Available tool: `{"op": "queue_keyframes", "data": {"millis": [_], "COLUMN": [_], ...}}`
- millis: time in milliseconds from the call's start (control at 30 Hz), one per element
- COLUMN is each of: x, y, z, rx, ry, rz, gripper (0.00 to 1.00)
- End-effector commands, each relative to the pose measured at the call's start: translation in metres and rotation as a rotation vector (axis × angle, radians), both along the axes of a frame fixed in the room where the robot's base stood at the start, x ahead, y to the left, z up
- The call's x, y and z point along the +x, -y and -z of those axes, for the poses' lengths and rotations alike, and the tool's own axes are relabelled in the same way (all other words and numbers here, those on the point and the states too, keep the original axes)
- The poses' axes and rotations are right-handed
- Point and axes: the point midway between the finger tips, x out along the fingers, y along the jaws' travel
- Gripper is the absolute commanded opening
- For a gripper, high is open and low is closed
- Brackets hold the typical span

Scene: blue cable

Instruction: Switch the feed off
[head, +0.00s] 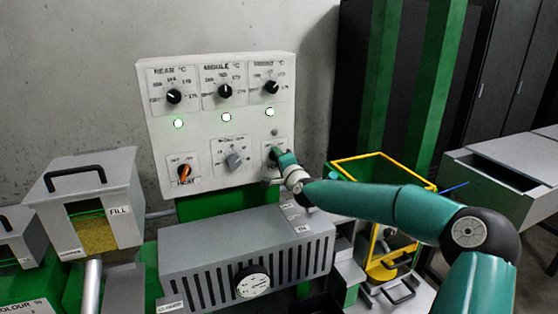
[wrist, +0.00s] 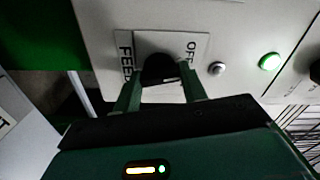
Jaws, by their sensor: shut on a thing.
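A light grey control panel (head: 205,125) stands against the wall. At its lower right is the feed plate (head: 268,151), mostly behind my gripper (head: 279,157). In the wrist view the plate (wrist: 200,50) reads FEED and OFF. A black knob (wrist: 160,67) sits in its middle. My gripper (wrist: 161,80) has one finger on each side of this knob and is shut on it. The knob's pointer is hidden or too dark to read.
Three black dials, one of them the left dial (head: 174,96), sit above lit lamps (head: 226,117). An orange switch (head: 185,172) and a grey knob (head: 234,160) are to the left. A slotted grey housing (head: 215,265) lies below; a yellow frame (head: 372,158) stands at right.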

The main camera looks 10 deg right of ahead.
Motion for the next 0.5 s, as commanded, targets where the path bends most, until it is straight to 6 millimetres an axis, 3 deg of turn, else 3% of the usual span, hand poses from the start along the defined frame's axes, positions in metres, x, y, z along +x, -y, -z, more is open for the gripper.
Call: {"op": "queue_keyframes", "data": {"millis": [500], "x": [-0.0001], "y": [-0.0008], "z": [-0.0007], "rx": [-0.256], "ry": [0.052], "rz": [0.0], "gripper": [0.19]}}
